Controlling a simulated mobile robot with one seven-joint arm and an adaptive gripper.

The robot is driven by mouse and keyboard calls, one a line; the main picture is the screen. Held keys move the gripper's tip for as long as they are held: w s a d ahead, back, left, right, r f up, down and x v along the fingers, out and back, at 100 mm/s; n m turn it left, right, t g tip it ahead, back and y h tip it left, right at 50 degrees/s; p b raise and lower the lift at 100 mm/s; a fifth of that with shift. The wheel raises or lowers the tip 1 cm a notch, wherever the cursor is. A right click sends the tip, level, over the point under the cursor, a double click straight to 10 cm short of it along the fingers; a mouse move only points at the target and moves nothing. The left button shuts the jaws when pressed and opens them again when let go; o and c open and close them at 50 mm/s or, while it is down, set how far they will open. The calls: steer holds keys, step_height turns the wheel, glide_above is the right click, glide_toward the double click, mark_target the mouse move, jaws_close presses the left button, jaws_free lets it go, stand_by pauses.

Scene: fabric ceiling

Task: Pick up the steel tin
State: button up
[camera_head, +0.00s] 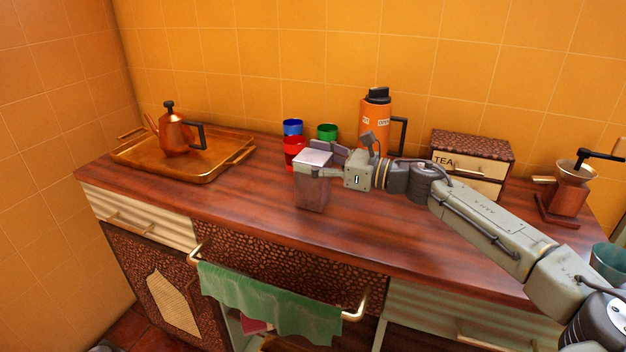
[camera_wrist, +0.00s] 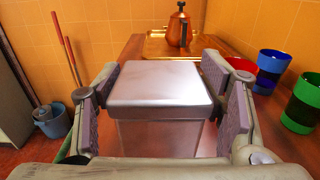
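The steel tin (camera_head: 312,188) is a square, shiny metal box with a flat lid. It stands upright on the wooden counter, near the middle. In the wrist view the tin (camera_wrist: 160,90) is straight ahead, its lid filling the space between the finger pads. My gripper (camera_head: 326,162) reaches in from the right, with one finger behind the tin and one in front. In the wrist view my gripper (camera_wrist: 163,95) has a pad on each side of the lid, very close to it. Narrow gaps seem to show beside the tin's body; firm contact is not visible.
Red (camera_head: 294,152), blue (camera_head: 292,127) and green (camera_head: 327,131) cups stand close behind the tin. An orange flask (camera_head: 373,122) and a tea box (camera_head: 470,150) are behind my arm. A brass tray (camera_head: 216,172) with a copper pot (camera_head: 174,135) is at left. Counter in front is clear.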

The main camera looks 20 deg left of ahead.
steer(key=c, duration=1.3)
steer(key=shift+c, duration=0.5)
steer(key=shift+r, duration=0.1)
